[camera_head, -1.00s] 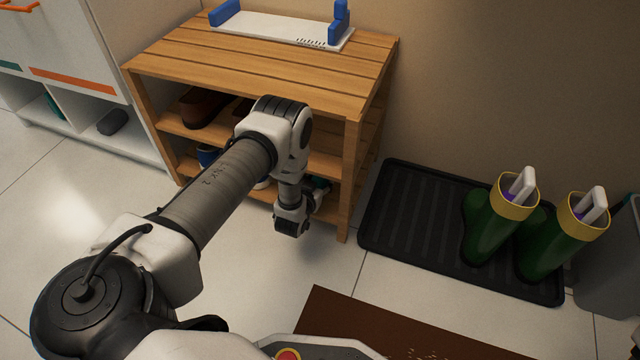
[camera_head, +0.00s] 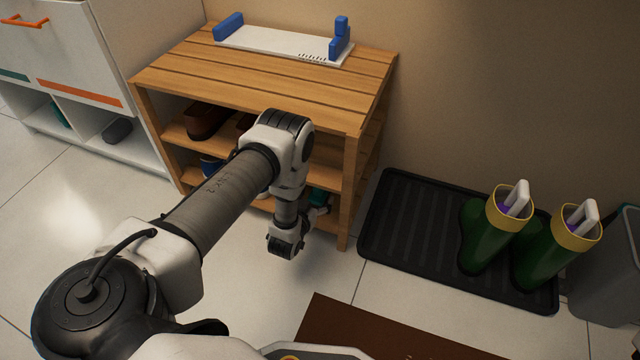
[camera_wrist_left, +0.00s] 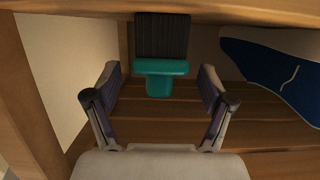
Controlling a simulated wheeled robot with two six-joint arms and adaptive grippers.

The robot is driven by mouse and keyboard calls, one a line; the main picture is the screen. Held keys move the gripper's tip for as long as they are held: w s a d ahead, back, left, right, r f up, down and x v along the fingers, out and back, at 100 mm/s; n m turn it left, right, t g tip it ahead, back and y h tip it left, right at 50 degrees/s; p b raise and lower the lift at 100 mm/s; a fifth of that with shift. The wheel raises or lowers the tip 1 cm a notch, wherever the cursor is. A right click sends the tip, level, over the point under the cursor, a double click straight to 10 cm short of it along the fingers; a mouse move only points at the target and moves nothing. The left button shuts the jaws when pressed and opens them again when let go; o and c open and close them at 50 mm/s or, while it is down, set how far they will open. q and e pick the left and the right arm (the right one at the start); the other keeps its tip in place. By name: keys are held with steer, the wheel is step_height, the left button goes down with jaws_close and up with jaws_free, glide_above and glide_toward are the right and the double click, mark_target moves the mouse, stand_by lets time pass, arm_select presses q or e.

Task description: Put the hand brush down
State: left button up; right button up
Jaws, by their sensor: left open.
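The hand brush, with a teal handle (camera_wrist_left: 160,75) and dark bristles, lies on a slatted shelf inside the wooden shoe rack in the left wrist view. Only a bit of teal shows in the head view (camera_head: 318,197). My left gripper (camera_wrist_left: 160,80) is open, with one finger on each side of the brush handle's line and a gap on both sides. The brush sits at or just beyond the fingertips. In the head view my left gripper (camera_head: 316,212) is at the rack's open front, partly hidden by the wrist. My right gripper is not in view.
The wooden rack (camera_head: 345,120) holds brown shoes and a blue shoe (camera_wrist_left: 270,75), right of the brush. A white tray with blue ends (camera_head: 275,43) is on top. Green boots (camera_head: 490,240) stand on a black mat (camera_head: 400,215). A white cabinet (camera_head: 75,60) stands left.

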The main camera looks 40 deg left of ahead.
arm_select(q)
steer(key=s+d+r+g+h+p, duration=0.1)
steer(key=s+d+g, duration=0.3)
steer(key=s, duration=0.6)
steer(key=s+d+r+m+g+h+p, duration=0.1)
steer(key=s+d+r+g, duration=0.3)
steer(key=s, duration=0.7)
steer(key=s+d+r+m+g+h+p, duration=0.1)
steer(key=s+d+g, duration=0.4)
steer(key=s, duration=0.5)
steer(key=shift+s+d+r+g, duration=0.3)
steer(key=shift+d+r+g, duration=0.05)
steer(key=shift+r+g, duration=0.3)
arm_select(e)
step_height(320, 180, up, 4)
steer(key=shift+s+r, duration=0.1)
